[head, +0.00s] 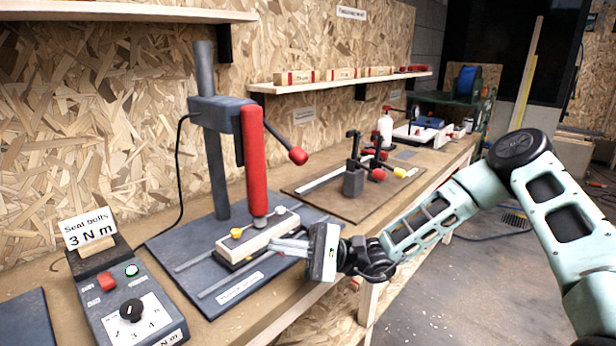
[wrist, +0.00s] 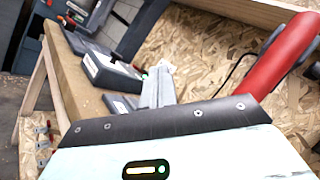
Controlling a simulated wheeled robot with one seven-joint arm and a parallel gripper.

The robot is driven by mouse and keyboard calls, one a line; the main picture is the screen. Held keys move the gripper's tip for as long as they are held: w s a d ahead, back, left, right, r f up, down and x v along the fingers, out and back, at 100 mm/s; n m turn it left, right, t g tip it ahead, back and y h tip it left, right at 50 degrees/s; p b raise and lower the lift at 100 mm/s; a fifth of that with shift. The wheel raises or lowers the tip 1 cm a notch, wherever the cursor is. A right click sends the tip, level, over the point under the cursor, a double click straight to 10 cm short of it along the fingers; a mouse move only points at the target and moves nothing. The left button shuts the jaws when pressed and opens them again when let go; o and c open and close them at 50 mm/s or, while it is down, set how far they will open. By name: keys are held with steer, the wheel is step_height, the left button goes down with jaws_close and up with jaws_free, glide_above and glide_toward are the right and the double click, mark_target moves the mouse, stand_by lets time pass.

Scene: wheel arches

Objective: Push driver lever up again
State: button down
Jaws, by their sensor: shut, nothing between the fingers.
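The driver (head: 251,160) is a red upright cylinder on a grey column stand. Its lever is a dark rod that slopes down to the right and ends in a red knob (head: 298,155). Below the driver tip lies a pale block (head: 257,236) with a yellow knob on its top. My gripper (head: 276,246) is shut and empty, low beside the right end of this block and well below the lever knob. Whether it touches the block I cannot tell. In the wrist view the closed fingers (wrist: 158,88) show at centre and the red driver (wrist: 285,55) at upper right.
A control box (head: 130,300) with a dial, red button and green light stands at front left, under a "3 N m" sign (head: 88,230). Another fixture board (head: 350,185) lies further along the bench. A shelf (head: 340,82) hangs behind the lever.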

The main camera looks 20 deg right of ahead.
steer(key=w+d+f+m+t+h, duration=0.1)
steer(key=w+d+m+t+h, duration=0.2)
steer(key=w+d+m+t, duration=0.2)
steer(key=w+d+f+m+t+h, duration=0.1)
steer(key=w+d+m+t+h, duration=0.2)
steer(key=w+d+m+t, duration=0.3)
steer(key=d+m+t, duration=0.2)
steer(key=d+t, duration=0.2)
steer(key=t, duration=0.2)
steer(key=shift+w+d+t, duration=0.15)
steer(key=shift+d+t, duration=0.15)
steer(key=w+a+r+p, duration=0.4)
steer(key=a+r, duration=0.2)
steer(key=r, duration=0.3)
steer(key=shift+r, duration=0.15)
steer(key=shift+w+d, duration=0.1)
